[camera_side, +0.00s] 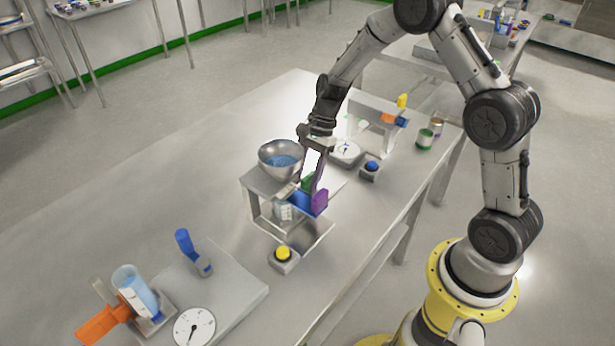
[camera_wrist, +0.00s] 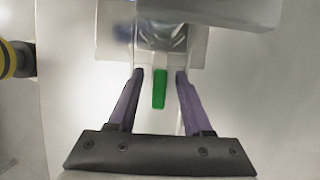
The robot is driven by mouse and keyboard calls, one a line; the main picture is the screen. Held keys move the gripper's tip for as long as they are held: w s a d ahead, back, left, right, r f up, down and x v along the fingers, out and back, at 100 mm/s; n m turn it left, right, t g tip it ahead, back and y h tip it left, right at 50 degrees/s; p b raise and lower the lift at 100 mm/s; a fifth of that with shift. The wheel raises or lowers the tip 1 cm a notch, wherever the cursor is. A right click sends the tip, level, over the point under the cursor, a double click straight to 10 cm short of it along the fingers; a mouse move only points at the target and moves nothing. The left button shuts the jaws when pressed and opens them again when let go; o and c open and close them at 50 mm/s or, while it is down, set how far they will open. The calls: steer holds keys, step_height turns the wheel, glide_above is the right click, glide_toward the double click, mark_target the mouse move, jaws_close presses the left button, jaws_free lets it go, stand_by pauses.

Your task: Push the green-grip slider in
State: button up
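The green-grip slider shows its narrow green grip in the wrist view (camera_wrist: 159,89), lying lengthwise between my fingers. In the side view the green grip (camera_side: 307,182) is partly hidden by my finger, at the metal stand (camera_side: 257,185). My gripper (camera_wrist: 160,72) is open, with its two fingers on either side of the green grip and a visible gap on each side. In the side view my gripper (camera_side: 314,185) points down at the right of the stand. Whether it touches the grip from above cannot be told.
A steel bowl (camera_side: 281,160) with blue contents sits on the stand. Purple (camera_side: 320,200) and blue (camera_side: 299,199) parts are close by the fingers. A yellow button (camera_side: 283,253) is in front, a blue button (camera_side: 371,167) and dial (camera_side: 345,152) behind.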

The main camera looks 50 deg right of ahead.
steer(key=v, duration=1.4)
steer(key=s+a+r+n+t+h, duration=0.1)
steer(key=s+a+r+n, duration=0.1)
steer(key=s+a+r, duration=0.4)
steer(key=s+a+r+n+t+h, duration=0.1)
steer(key=s+a+r+n+t, duration=0.2)
steer(key=r, duration=0.4)
steer(key=s+d+f+n+t+h, duration=0.1)
steer(key=s+f+n, duration=0.3)
steer(key=s+n, duration=0.9)
steer(key=s+d+h, duration=0.1)
steer(key=s, duration=0.2)
steer(key=shift+d+t+h, duration=0.15)
steer(key=shift+t+h, duration=0.15)
